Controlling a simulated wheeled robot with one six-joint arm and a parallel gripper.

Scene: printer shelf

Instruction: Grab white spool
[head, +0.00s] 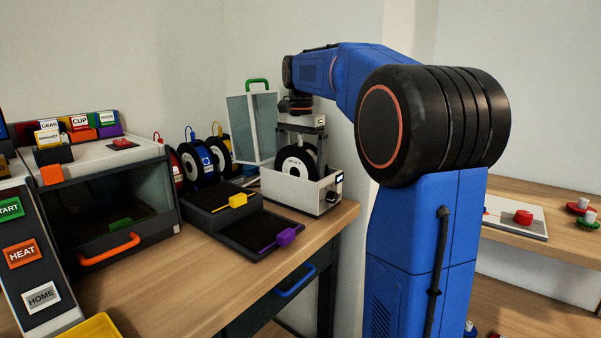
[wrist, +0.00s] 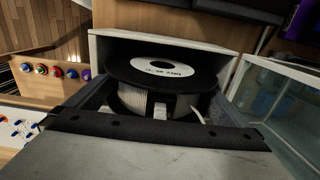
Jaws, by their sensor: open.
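The white spool (head: 297,161) has black flanges, a white label and white filament. It stands upright in an open-topped white box (head: 318,193). In the wrist view the spool (wrist: 160,68) is close up at the centre, with its pale filament facing me. My gripper (head: 299,138) points down over the box from above. In the wrist view its dark fingers are spread to the left and right of the spool, and the gripper (wrist: 158,105) is open. I cannot tell whether either finger touches the spool. The spool's lower part is hidden.
A clear lid (head: 251,128) with a green handle stands open behind the white box. Other spools (head: 197,162) stand to the left. Two dark trays with yellow (head: 238,200) and purple (head: 286,237) tabs lie in front. A printer-like cabinet (head: 100,195) is farther left.

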